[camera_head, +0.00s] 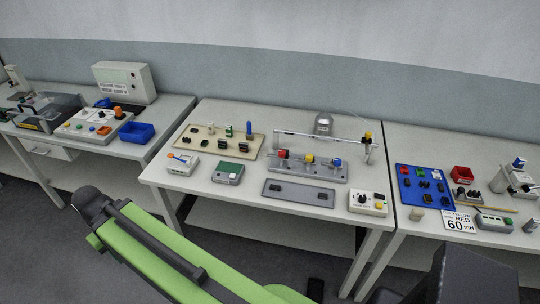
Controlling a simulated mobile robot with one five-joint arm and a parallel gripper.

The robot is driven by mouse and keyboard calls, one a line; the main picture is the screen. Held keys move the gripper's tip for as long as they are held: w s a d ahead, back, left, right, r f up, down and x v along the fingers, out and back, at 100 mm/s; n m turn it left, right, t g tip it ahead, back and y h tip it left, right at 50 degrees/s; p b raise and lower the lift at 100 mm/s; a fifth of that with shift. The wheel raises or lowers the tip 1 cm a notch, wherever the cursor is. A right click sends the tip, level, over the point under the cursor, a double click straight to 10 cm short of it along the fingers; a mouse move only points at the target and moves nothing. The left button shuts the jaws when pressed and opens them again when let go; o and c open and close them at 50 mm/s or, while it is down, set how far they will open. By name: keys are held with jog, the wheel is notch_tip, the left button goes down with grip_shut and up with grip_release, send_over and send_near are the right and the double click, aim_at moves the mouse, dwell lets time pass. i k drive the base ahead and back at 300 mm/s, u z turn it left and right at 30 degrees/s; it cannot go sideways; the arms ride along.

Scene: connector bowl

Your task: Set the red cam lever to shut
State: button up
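A grey fixture plate (308,171) lies on the middle table. Three coloured parts stand in a row on it: a red one (283,154) at left, a yellow one (310,158) in the middle and a blue one (337,163) at right. The red one looks like the red cam lever; it is too small to tell whether it stands open or shut. My green and black arm crosses the foreground, below and left of the fixture and well apart from it. I cannot see my gripper's fingers.
A horizontal bar (318,138) on posts runs just behind the fixture. A grey tray (299,192) and a white box with a knob (368,203) lie in front. A beige board (219,141) with connectors is at left.

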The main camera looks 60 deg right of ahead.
aim_at(281, 153)
jog(key=u, duration=0.15)
jog(key=k, duration=1)
jog(key=z, duration=0.65)
jog(key=i, duration=1)
jog(key=u, duration=0.05)
